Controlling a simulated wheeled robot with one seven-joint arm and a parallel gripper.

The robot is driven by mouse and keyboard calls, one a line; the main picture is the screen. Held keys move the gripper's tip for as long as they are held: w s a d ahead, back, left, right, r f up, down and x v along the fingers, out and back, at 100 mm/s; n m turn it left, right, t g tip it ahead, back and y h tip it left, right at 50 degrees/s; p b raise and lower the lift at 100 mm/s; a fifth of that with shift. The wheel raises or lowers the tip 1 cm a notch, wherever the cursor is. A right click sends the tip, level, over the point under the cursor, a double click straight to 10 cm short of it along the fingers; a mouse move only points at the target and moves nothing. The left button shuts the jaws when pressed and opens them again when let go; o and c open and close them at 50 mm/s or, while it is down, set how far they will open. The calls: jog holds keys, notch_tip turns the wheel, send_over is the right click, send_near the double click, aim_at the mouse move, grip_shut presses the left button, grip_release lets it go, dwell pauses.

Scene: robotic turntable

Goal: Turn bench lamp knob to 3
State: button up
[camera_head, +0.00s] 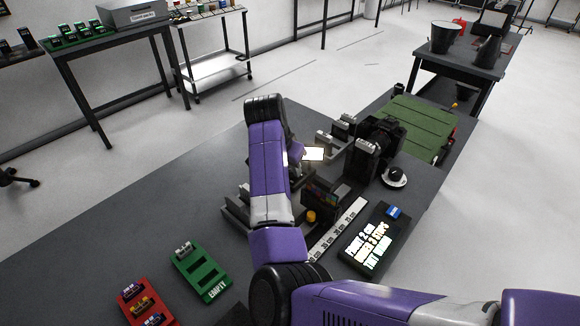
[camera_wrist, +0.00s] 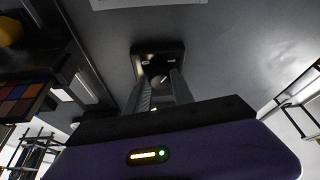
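In the wrist view, a small dark control box (camera_wrist: 175,48) lies ahead of my gripper (camera_wrist: 159,88). A round grey knob (camera_wrist: 158,81) with a pale slanted mark sits on its face, and small white labels flank it above. The numerals are too small to read. My gripper's two fingers are apart, one on each side of the knob in the picture. I cannot tell whether they touch it. In the head view my purple arm hides the gripper and knob. A bright white panel (camera_head: 313,154), perhaps the lamp, shows just right of the arm.
A black camera (camera_head: 383,135) stands on the grey bench right of my arm. Green (camera_head: 202,271) and red (camera_head: 142,300) trays sit front left.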

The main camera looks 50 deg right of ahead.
grip_shut()
jog(key=m, duration=0.1)
jog(key=m+g+b, duration=0.1)
jog(key=m, duration=0.1)
jog(key=m+g, duration=0.1)
jog(key=shift+w+f+m, duration=0.1)
jog(key=shift+w+m, duration=0.15)
jog(key=shift+m, duration=0.15)
jog(key=m+g+b, duration=0.1)
jog(key=m+b, duration=0.1)
jog(key=m, duration=0.1)
jog(key=shift+w+d+m, duration=0.1)
jog(key=shift+m, duration=0.2)
jog(key=m+b, duration=0.1)
jog(key=m, duration=0.1)
jog(key=m+g+y+b, duration=0.1)
jog(key=m+b, duration=0.1)
jog(key=shift+w+d+m+g+y, duration=0.1)
jog(key=shift+m+g+y, duration=0.5)
jog(key=shift+m+y, duration=0.5)
jog(key=shift+m, duration=1.3)
jog(key=shift+w, duration=0.1)
